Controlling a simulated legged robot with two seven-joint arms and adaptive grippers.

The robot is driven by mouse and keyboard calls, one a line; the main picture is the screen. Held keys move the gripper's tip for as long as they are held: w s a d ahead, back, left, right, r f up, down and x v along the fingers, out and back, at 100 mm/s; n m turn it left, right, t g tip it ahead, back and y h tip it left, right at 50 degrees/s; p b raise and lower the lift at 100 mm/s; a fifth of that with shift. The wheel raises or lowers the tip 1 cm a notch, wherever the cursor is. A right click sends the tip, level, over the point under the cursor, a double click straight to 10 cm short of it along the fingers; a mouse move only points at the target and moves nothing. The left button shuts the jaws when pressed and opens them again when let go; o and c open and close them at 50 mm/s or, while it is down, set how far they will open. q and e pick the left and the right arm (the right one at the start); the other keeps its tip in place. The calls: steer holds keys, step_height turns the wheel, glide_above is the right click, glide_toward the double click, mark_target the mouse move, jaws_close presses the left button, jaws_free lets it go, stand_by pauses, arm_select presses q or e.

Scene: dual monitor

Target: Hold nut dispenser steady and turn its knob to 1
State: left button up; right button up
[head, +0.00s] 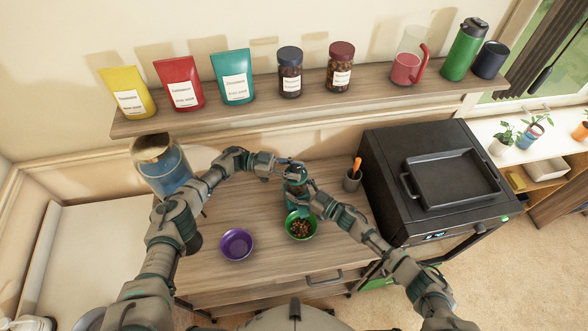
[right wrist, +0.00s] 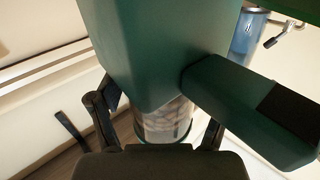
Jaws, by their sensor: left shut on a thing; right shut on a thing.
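The nut dispenser (head: 297,188) stands upright on the wooden counter, with a dark upper part and a green lower part. A green bowl (head: 300,226) with nuts in it sits in front of it. My left gripper (head: 291,166) is shut on the dispenser's top, reaching in from the left. My right gripper (head: 310,192) is shut on the dispenser from the right. In the right wrist view its fingers are on either side of the clear nut container (right wrist: 165,122), beside the large green body (right wrist: 150,50). The knob and its setting cannot be made out.
A purple bowl (head: 236,244) sits at the left on the counter (head: 270,270). A large glass jar (head: 160,165) stands at the back left. A dark cup (head: 352,180) with an orange-handled tool and a black oven (head: 425,185) are at the right. A shelf (head: 230,112) of bags and jars runs above.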

mark_target(294, 168)
arm_select(q)
steer(key=shift+a+f+m+g, duration=0.2)
steer(key=shift+f+m+g, duration=0.15)
steer(key=shift+g, duration=0.25)
arm_select(e)
steer(key=shift+d+f, duration=0.25)
steer(key=shift+f, duration=0.1)
arm_select(q)
steer(key=o, duration=1.2)
steer(key=shift+c, duration=0.2)
steer(key=shift+d+r, duration=0.1)
steer(key=shift+r, duration=0.05)
steer(key=shift+r, duration=0.1)
steer(key=shift+d+r, duration=0.1)
steer(key=shift+r, duration=0.05)
step_height(294, 168, up, 10)
steer(key=shift+f, duration=0.25)
arm_select(e)
steer(key=shift+r, duration=0.1)
